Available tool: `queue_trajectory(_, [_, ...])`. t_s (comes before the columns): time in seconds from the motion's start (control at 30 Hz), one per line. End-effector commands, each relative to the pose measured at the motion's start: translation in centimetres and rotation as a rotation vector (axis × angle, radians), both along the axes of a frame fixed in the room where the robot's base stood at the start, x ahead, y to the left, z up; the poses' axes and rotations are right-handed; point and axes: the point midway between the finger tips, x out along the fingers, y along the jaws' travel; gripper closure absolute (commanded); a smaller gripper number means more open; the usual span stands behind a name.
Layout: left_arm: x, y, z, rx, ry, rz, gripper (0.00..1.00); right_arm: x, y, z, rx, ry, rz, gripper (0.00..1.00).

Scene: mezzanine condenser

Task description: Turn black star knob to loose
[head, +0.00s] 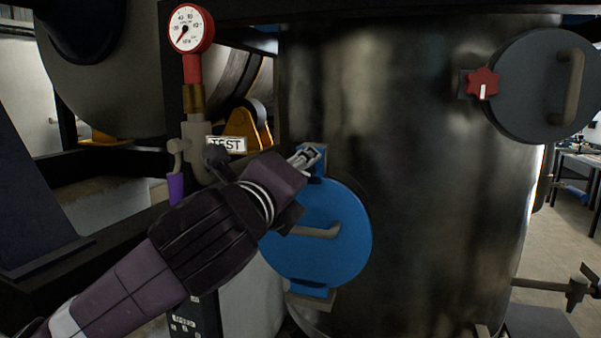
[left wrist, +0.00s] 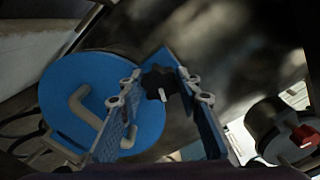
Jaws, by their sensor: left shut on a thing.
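The black star knob (left wrist: 160,82) sits at the upper edge of the round blue cover (head: 345,238), with a white pointer mark on it. My left gripper (head: 308,157) reaches to the blue bracket at the top of this cover. In the left wrist view the fingers of my left gripper (left wrist: 159,77) are on both sides of the knob and shut on it. In the head view the knob is hidden behind the fingers. The blue cover with its bent handle also shows in the left wrist view (left wrist: 78,75). My right gripper is not in view.
A round dark grey cover (head: 535,88) with a red star knob (head: 483,83) is on the upper right of the dark metal tank (head: 420,200). A red-rimmed gauge (head: 188,28), a TEST sign (head: 227,144) and a purple-handled valve (head: 176,188) stand at left, close to my left arm.

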Motion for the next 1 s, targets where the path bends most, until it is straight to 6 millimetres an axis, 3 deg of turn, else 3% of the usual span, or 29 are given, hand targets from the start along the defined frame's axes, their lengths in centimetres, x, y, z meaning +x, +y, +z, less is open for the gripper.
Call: queue_trajectory(1.0, [0.0, 0.0, -0.2, -0.919, 0.3, 0.001, 0.93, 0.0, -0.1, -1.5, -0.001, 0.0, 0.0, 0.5])
